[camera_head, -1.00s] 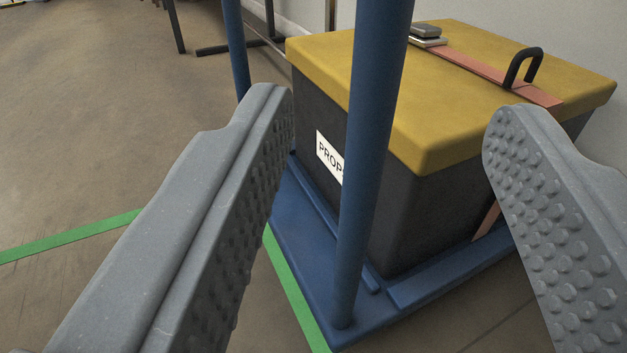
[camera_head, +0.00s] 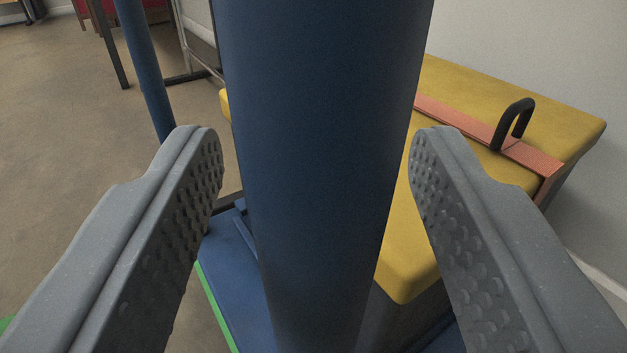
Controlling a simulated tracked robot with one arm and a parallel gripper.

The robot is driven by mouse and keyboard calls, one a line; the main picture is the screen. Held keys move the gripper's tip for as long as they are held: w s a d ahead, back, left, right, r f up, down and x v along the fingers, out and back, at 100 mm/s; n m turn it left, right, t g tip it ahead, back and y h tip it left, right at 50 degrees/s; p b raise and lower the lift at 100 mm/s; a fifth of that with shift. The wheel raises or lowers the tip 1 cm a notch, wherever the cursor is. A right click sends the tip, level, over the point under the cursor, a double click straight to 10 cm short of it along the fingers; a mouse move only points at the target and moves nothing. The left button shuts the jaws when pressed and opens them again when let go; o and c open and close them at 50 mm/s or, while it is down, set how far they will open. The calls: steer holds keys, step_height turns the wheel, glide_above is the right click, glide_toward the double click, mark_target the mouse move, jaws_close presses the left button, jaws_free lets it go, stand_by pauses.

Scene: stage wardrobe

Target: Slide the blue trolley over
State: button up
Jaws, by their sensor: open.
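The blue trolley shows as a thick upright post (camera_head: 318,170), a thinner-looking post (camera_head: 145,75) behind at the left, and a low blue deck (camera_head: 230,272). My gripper (camera_head: 315,140) is open, with one studded grey finger on each side of the near post. The post stands between the fingers; I cannot tell whether either one touches it. A dark box with a yellow lid (camera_head: 405,245) sits on the deck behind the post and is partly hidden by it and the right finger.
A salmon strap (camera_head: 465,120) and a black handle (camera_head: 512,124) lie across the lid. A pale wall (camera_head: 540,40) stands close behind at the right. Green floor tape (camera_head: 216,308) runs along the deck's left edge. Open floor (camera_head: 60,130) is at the left; dark furniture legs (camera_head: 108,45) stand beyond.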

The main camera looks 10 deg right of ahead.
steer(key=shift+x, duration=1.1)
jaws_close()
stand_by(0.8)
